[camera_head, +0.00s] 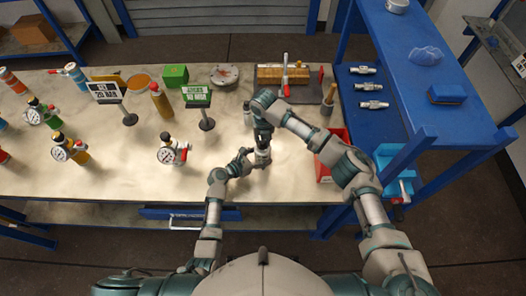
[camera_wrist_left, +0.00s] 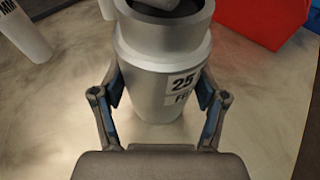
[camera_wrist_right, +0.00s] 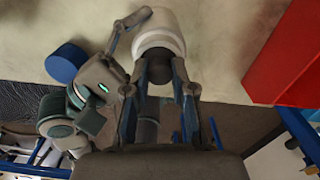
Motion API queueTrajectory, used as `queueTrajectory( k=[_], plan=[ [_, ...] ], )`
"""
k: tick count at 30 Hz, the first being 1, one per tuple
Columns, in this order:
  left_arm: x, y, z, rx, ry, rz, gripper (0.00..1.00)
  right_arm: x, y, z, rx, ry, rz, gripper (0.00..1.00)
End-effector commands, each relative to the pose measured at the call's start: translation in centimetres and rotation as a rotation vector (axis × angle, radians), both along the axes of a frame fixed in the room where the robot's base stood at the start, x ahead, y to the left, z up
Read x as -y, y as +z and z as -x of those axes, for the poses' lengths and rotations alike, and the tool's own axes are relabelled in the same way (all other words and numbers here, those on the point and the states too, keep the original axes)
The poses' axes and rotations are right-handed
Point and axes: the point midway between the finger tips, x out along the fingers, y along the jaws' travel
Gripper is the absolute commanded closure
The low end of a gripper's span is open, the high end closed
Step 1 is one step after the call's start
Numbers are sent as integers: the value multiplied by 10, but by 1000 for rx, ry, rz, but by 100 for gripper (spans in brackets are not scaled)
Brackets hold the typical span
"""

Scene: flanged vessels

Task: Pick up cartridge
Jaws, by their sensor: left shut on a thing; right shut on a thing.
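A silver flanged vessel with a label reading "25" (camera_wrist_left: 163,75) stands between the fingers of my left gripper (camera_wrist_left: 160,105), which is shut on its body. In the head view my left gripper (camera_head: 250,160) is at the vessel (camera_head: 263,156). My right gripper (camera_head: 262,132) is directly above it, pointing down. In the right wrist view my right gripper (camera_wrist_right: 165,75) is shut on a dark cylindrical piece (camera_wrist_right: 158,74), which may be the cartridge. This piece is at the vessel's open mouth (camera_wrist_right: 160,42); how deep it sits is hidden.
A red bin (camera_head: 330,158) stands just right of the vessel. Several silver fittings (camera_head: 373,104) lie on the blue shelf (camera_head: 425,115) at right. Gauged bottles (camera_head: 172,152) and sign stands (camera_head: 205,124) occupy the table's left. The table front (camera_head: 110,180) is clear.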

Motion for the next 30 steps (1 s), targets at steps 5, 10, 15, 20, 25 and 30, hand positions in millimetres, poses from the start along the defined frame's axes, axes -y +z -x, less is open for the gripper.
queueTrajectory(
  k=[5, 10, 15, 20, 25, 30],
  plan=[
    [-1, -2, 1, -3, 0, -2, 55, 0, 2, 0, 1, 0, 0, 100],
    [-1, -2, 1, -3, 0, -2, 55, 0, 23, -1, 5, 1, -2, 100],
    [-1, -2, 1, -3, 0, -2, 55, 0, 67, -1, 5, 1, -1, 100],
    [-1, -2, 1, -3, 0, -2, 55, -1, 114, -1, 5, 1, -2, 100],
    [-1, -2, 1, -3, 0, -2, 55, -1, 153, 0, 3, 0, -2, 100],
    [-1, -2, 1, -3, 0, -2, 55, 0, 175, 0, 1, -1, 0, 100]
  ],
)
